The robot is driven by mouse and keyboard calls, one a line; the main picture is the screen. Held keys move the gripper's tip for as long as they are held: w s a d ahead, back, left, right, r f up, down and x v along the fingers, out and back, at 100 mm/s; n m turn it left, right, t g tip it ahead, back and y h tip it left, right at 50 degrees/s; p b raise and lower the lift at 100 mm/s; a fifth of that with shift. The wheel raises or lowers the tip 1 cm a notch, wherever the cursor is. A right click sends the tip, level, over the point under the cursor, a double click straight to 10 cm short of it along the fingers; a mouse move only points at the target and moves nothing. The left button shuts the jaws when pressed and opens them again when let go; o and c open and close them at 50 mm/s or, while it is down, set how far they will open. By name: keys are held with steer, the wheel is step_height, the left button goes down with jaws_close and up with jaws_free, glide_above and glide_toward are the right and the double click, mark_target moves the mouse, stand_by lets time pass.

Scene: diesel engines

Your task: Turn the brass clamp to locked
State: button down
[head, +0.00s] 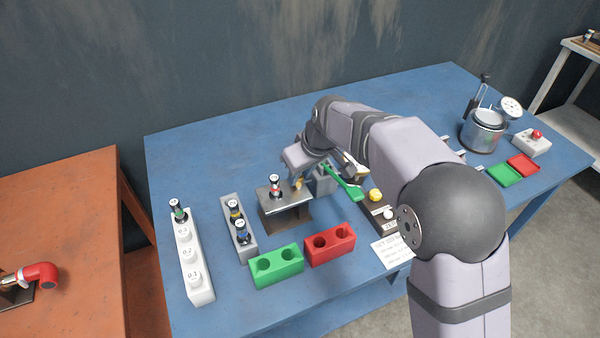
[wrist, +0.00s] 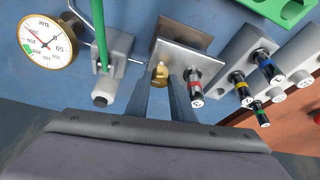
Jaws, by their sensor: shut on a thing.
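The brass clamp (wrist: 160,73) is a small gold-coloured piece at the edge of the metal-topped stand (wrist: 181,51). The stand (head: 287,211) has a steel plate on a brown base. A black injector with a red band (head: 275,186) stands upright in the plate, just beside the clamp; it also shows in the wrist view (wrist: 195,86). I cannot tell the clamp's exact angle.
A grey pump body (wrist: 113,72) with a green lever (head: 343,185) is close beside the stand, near a dial gauge (wrist: 47,42). A grey rack (head: 238,228) holds two injectors; a white rack (head: 193,260) is farther left. Green (head: 277,266) and red (head: 330,244) blocks lie in front.

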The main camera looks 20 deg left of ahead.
steer(key=shift+w+n, duration=0.1)
steer(key=shift+n, duration=0.4)
steer(key=n, duration=0.2)
steer(key=n+g+y, duration=0.1)
steer(key=shift+w+d+n+g, duration=0.1)
steer(key=shift+w+n+g, duration=0.05)
steer(key=shift+n+g, duration=0.2)
steer(key=n, duration=0.1)
steer(key=n+g+p, duration=0.1)
steer(key=n, duration=0.1)
steer(key=shift+w+r+n, duration=0.1)
steer(key=shift+r+n, duration=0.05)
steer(key=shift+n, duration=0.1)
steer(key=n+g+p, duration=0.1)
steer(key=n+p, duration=0.1)
steer(key=p, duration=0.1)
steer(key=n+g+p, duration=0.1)
steer(key=n+p, duration=0.1)
steer(key=n, duration=0.1)
steer(key=shift+w+r+n+h+p, duration=0.1)
steer(key=shift+r+n+h+p, duration=0.05)
steer(key=shift+n+h+p, duration=0.2)
steer(key=n+g+p, duration=0.1)
steer(key=n+p, duration=0.1)
steer(key=p, duration=0.1)
steer(key=shift+w+a+h, duration=0.1)
steer(key=shift+a+h, duration=0.1)
steer(key=shift+h, duration=0.15)
steer(key=shift+f+n+p, duration=0.25)
steer(key=shift+n+p, duration=0.2)
